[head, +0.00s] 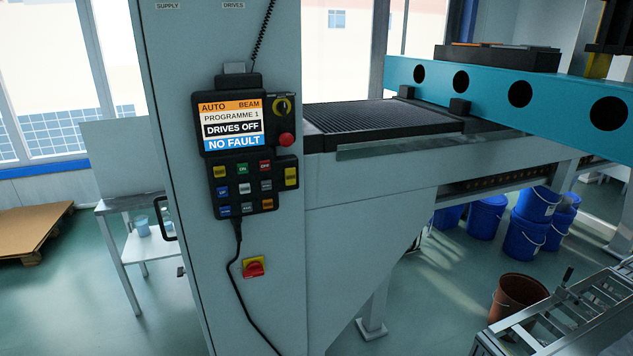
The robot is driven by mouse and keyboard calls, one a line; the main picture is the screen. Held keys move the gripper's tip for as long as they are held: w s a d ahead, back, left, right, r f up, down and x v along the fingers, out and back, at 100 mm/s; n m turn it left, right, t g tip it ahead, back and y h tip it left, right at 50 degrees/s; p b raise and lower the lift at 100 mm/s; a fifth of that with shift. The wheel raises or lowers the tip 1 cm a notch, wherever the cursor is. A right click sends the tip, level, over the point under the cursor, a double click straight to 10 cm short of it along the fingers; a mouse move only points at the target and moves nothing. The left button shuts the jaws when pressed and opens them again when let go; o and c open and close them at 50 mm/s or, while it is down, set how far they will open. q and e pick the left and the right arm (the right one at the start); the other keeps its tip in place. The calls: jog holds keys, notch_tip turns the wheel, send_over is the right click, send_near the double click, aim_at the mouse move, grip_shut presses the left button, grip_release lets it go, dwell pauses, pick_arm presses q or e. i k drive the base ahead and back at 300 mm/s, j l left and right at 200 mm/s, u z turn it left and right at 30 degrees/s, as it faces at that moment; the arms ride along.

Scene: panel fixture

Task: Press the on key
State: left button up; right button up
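A black control pendant (243,215) hangs upright on the front of a pale grey cabinet (180,120). Its screen (231,124) reads AUTO, BEAM, PROGRAMME 1, DRIVES OFF and NO FAULT. Below the screen is a keypad of small coloured keys. The green on key (242,169) sits in the top row, between a yellow key (219,172) and a red key (265,166). Neither of my grippers shows in the head view.
A red rotary switch on a yellow plate (254,267) is lower on the cabinet. A black cable hangs below the pendant. A machine bed (385,124) and teal beam (540,95) extend right. Blue buckets (487,215) stand beneath. The space before the pendant looks clear.

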aim_at(241, 168)
jog(key=i+j, duration=0.15)
jog(key=j, duration=0.25)
jog(key=i+j, duration=0.15)
jog(key=j, duration=0.25)
jog(key=i+j, duration=0.1)
jog(key=j, duration=0.3)
